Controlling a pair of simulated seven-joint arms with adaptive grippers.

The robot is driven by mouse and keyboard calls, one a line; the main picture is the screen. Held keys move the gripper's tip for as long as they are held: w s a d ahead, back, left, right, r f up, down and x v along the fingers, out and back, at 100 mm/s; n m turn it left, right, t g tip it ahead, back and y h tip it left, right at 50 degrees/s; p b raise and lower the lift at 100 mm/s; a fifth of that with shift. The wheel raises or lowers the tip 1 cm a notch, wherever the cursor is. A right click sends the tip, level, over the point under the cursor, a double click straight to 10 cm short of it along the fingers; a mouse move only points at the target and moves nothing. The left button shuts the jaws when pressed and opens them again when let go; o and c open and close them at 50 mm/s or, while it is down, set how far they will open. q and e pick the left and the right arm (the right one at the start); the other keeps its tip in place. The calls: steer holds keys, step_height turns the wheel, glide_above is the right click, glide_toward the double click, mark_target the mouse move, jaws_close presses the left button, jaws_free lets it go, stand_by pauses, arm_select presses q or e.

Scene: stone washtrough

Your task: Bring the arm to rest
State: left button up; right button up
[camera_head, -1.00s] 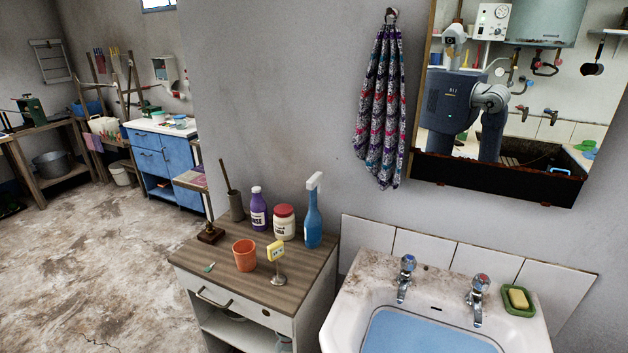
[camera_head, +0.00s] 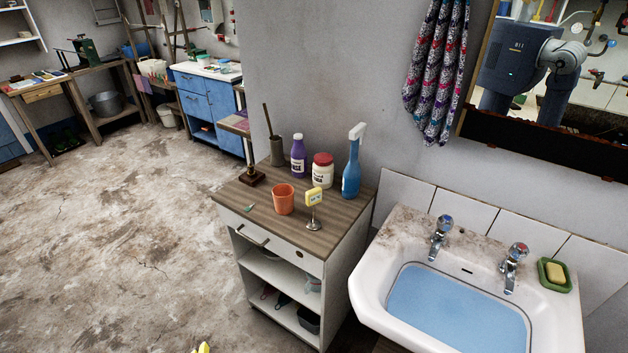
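Neither of my grippers shows directly in the head view, so I cannot see whether they are open or shut. The mirror (camera_head: 572,75) at the upper right reflects a blue robot body with a jointed arm link, which looks like mine. No gripper can be made out in that reflection. A small yellow thing (camera_head: 201,349) pokes in at the bottom edge; it is too cut off to tell what it is.
Open floor (camera_head: 110,240) lies left.

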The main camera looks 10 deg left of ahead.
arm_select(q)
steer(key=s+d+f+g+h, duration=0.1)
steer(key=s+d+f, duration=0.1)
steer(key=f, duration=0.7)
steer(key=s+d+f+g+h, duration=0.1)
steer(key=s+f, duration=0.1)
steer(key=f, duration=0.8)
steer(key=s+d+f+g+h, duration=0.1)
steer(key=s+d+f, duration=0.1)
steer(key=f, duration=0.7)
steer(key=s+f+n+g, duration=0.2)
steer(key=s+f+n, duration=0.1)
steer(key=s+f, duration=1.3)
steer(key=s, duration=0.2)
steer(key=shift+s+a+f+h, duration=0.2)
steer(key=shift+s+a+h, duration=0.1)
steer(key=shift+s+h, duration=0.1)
